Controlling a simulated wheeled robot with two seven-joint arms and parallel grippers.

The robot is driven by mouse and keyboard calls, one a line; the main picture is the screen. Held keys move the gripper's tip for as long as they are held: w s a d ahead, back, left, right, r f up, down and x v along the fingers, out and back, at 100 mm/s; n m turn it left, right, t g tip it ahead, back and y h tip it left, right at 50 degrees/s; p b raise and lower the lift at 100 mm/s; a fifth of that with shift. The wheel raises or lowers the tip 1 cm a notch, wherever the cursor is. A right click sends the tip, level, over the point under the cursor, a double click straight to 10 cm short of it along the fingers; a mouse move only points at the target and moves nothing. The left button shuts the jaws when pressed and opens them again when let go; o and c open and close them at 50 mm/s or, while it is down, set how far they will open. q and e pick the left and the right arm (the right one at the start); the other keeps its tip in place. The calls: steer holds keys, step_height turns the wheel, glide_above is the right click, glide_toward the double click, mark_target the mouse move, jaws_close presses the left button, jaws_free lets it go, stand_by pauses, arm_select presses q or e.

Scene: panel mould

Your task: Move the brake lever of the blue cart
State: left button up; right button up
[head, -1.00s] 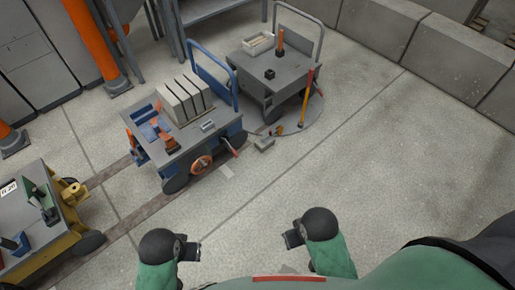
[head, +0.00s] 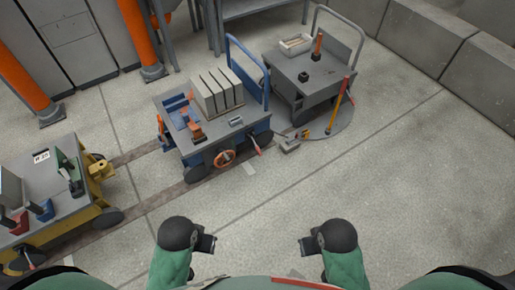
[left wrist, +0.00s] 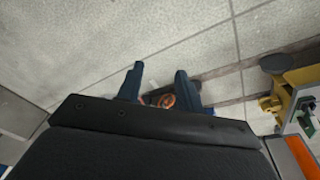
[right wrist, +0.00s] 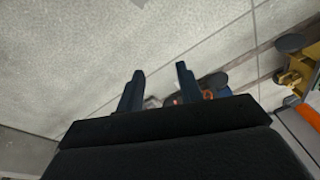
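The blue cart (head: 212,118) stands ahead of me, with a grey deck, a blue push handle at its far right end and several grey slabs on top. A lever with a red grip (head: 254,144) sticks out low on its near side by the right wheel; it looks like the brake lever. An orange ring (head: 224,158) is left of it. My left gripper (head: 206,244) and right gripper (head: 308,246) are in front of my body, well short of the cart. The left wrist view (left wrist: 160,70) and right wrist view (right wrist: 160,70) show both open and empty.
A grey cart (head: 310,78) stands behind to the right, with a yellow-and-red pole (head: 341,103) by it. A yellow cart (head: 55,215) is at the left. Concrete blocks (head: 430,45) line the back right. The floor between me and the blue cart is clear.

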steer(key=shift+w+r, duration=0.15)
steer(key=shift+w, duration=0.25)
